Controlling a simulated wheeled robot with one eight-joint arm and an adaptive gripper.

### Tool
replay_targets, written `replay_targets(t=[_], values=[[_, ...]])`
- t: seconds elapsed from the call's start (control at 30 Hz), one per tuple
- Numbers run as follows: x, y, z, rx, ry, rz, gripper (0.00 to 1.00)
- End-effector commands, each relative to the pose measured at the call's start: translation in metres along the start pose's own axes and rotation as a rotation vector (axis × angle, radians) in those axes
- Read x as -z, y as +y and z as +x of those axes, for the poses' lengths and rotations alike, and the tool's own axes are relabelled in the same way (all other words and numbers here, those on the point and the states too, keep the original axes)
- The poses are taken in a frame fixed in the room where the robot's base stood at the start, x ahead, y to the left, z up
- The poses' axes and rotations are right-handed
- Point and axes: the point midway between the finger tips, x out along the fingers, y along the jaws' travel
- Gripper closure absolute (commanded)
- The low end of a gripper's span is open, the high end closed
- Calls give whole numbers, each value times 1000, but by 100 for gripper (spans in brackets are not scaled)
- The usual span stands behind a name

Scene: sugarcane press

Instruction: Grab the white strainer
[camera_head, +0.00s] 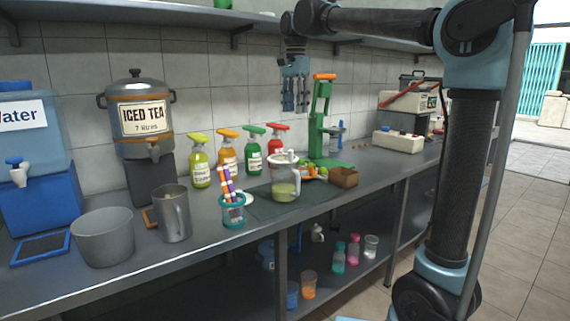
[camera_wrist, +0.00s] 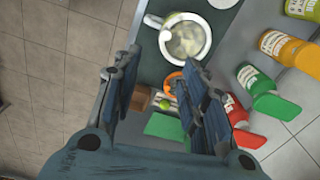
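A white strainer (camera_head: 285,157) appears to sit on top of a clear pitcher (camera_head: 285,189) with pale green contents, on the dark green mat. In the wrist view a white rim, which seems to be the strainer (camera_wrist: 207,40), rings the pale contents at the top of the picture. I cannot clearly tell strainer from pitcher there. My gripper (camera_head: 295,106) hangs fingers down above the counter, higher than the pitcher and apart from it. In the wrist view my gripper (camera_wrist: 150,62) has its fingers spread with nothing between them.
A green press (camera_head: 321,120) stands right of the pitcher. Several spray bottles (camera_head: 228,155) line the wall behind. A teal holder (camera_head: 233,212), a steel jug (camera_head: 173,215) and a grey bucket (camera_head: 103,238) stand to the left. A brown box (camera_head: 344,178) sits to the right.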

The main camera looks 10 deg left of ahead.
Motion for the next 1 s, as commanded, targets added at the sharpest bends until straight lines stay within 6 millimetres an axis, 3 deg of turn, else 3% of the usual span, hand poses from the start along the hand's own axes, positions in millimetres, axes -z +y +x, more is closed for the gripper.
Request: replay_targets(t=[0.13, 0.23, 0.8, 1.0], values=[[-9, -14, -4, -5, -1, 16, 60], [-10, -15, 4, -6, -2, 19, 60], [-10, -14, 99, -6, -1, 19, 60], [-10, -13, 115, -5, -2, 18, 60]])
